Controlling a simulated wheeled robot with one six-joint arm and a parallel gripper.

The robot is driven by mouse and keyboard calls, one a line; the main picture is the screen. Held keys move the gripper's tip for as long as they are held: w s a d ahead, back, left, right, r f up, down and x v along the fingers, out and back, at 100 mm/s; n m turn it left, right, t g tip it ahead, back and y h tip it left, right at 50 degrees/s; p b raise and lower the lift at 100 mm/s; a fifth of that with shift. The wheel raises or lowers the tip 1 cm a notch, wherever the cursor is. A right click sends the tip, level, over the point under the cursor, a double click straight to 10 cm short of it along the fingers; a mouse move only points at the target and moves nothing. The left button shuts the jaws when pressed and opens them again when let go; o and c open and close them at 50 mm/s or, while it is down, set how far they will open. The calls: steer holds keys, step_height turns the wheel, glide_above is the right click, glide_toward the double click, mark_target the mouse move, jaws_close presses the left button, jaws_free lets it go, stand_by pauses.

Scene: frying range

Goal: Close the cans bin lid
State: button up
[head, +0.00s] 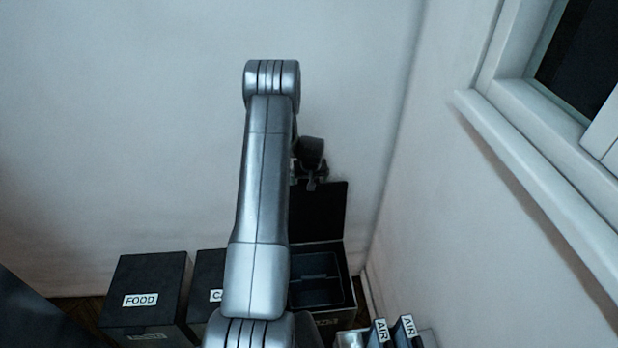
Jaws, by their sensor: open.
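Dark bins stand in a row along the wall. The middle bin (208,268) has a shut lid with a label starting "CA"; my arm hides the rest, so I cannot tell if it reads cans. The right bin (345,290) is open, its black lid (325,212) standing up at the back against the wall. Its label is mostly hidden and not readable. My gripper (311,184) is open and small in view, at the upper edge of the raised lid; I cannot tell whether it touches the lid. My arm partly covers it.
A shut bin labelled FOOD (145,285) stands at the left. Two items labelled AIR (405,330) stand in a light holder at the lower right. The right wall, with a window sill (535,180), is close to the open bin.

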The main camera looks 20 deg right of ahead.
steer(key=shift+f, duration=0.2)
steer(key=c, duration=1.4)
steer(key=shift+b, duration=0.3)
